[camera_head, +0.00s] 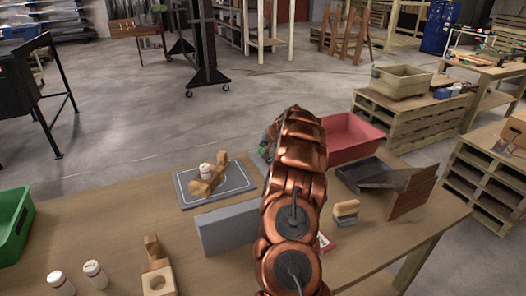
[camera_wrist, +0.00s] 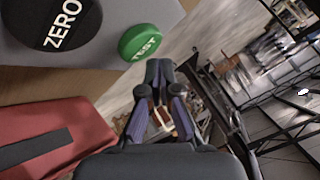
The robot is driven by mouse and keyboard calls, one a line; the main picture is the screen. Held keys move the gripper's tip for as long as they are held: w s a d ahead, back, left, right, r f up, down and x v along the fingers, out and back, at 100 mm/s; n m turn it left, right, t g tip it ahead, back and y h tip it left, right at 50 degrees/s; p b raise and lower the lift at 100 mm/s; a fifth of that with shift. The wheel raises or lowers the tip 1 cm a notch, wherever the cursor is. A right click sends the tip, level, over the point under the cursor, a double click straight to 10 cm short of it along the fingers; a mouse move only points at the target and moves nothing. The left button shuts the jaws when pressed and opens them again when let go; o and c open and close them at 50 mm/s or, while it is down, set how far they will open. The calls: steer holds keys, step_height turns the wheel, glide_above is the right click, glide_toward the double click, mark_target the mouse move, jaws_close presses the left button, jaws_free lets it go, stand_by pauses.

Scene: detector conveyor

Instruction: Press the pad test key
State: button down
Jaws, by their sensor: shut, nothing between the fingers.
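The green round TEST key (camera_wrist: 140,43) shows in the wrist view at the upper middle, on a grey housing (camera_wrist: 105,43). A larger black round ZERO key (camera_wrist: 58,22) sits to its left. My gripper (camera_wrist: 160,68) is shut and empty, its tips just below and right of the TEST key in the picture. I cannot tell whether they touch it. In the head view my copper arm hides most of the gripper and keys; a small green spot (camera_head: 262,151) shows beside the arm. A grey bordered pad (camera_head: 236,187) lies on the table to the left.
The pad bears a wooden piece (camera_head: 211,184) and a white bottle (camera_head: 205,170). A grey block (camera_head: 228,230) stands in front. A red bin (camera_head: 351,140) and grey tray (camera_head: 366,173) stand right. A green bin (camera_head: 12,226) and white bottles (camera_head: 94,273) are at left.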

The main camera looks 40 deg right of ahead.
steer(key=shift+f, duration=0.2)
steer(key=shift+f+b, duration=0.25)
steer(key=shift+b, duration=0.35)
steer(key=shift+f+b, duration=0.45)
steer(key=shift+b, duration=0.05)
stand_by(0.7)
steer(key=shift+r, duration=0.15)
steer(key=shift+r+p, duration=0.35)
steer(key=shift+r, duration=0.4)
steer(key=shift+r, duration=0.15)
steer(key=shift+r+p, duration=1.15)
steer(key=shift+r, duration=1.25)
